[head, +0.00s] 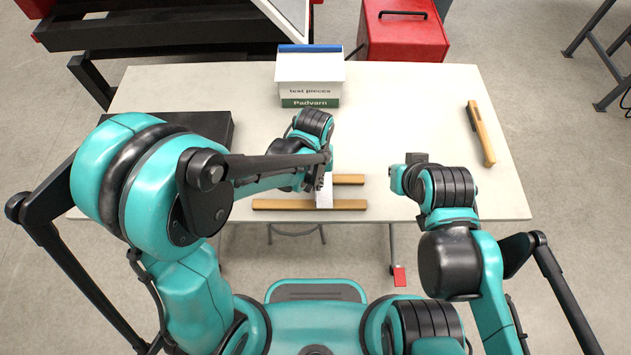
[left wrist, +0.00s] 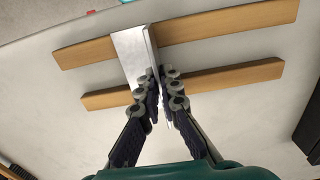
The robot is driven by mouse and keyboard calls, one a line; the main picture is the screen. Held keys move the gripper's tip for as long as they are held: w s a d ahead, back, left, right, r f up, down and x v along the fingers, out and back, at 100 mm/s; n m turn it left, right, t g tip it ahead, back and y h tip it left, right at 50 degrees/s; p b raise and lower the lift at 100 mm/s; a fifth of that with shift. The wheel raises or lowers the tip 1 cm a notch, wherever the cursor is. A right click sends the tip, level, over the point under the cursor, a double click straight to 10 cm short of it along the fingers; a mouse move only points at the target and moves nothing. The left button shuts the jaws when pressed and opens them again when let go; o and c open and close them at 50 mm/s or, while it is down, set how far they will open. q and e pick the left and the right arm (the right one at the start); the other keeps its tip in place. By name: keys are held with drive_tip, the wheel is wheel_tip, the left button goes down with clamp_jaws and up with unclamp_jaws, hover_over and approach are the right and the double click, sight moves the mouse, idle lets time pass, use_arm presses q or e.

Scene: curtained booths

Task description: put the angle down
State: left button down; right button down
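The angle (head: 324,192) is a pale grey metal piece, also in the left wrist view (left wrist: 131,52). A rear wooden strip (head: 348,179) runs parallel behind. My left gripper (head: 322,181) has its fingers on both sides of the angle's upright flange, shut on it; in the left wrist view they meet the flange between the strips. I cannot tell whether the angle touches the strips. My right gripper (head: 398,180) is over the table's right half, its fingers hidden by the wrist.
A white and green box (head: 310,80) stands at the back of the pale table (head: 420,100). A wooden-handled tool (head: 481,134) lies at the right edge. A black flat item (head: 212,122) is at left. A red case (head: 402,32) stands behind. The table's back right is clear.

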use_arm(q)
drive_tip(key=shift+f+b, duration=0.3)
drive_tip(key=c, duration=1.7)
unclamp_jaws()
drive_tip(key=shift+r, duration=0.1)
drive_tip(key=shift+r+p, duration=0.3)
drive_tip(key=shift+p, duration=0.1)
wheel_tip(320, 180, up, 12)
drive_tip(key=p, duration=0.3)
drive_tip(key=s+a+r+t, duration=0.1)
drive_tip(key=a+r+t, duration=0.1)
drive_tip(key=a, duration=0.4)
drive_tip(key=s+a+r+t, duration=0.2)
drive_tip(key=a, duration=0.4)
drive_tip(key=s+a+r+t, duration=0.2)
drive_tip(key=a+t, duration=0.1)
drive_tip(key=a, duration=0.3)
drive_tip(key=shift+s+r, duration=0.1)
drive_tip(key=shift+r, duration=0.1)
drive_tip(key=shift+d, duration=0.1)
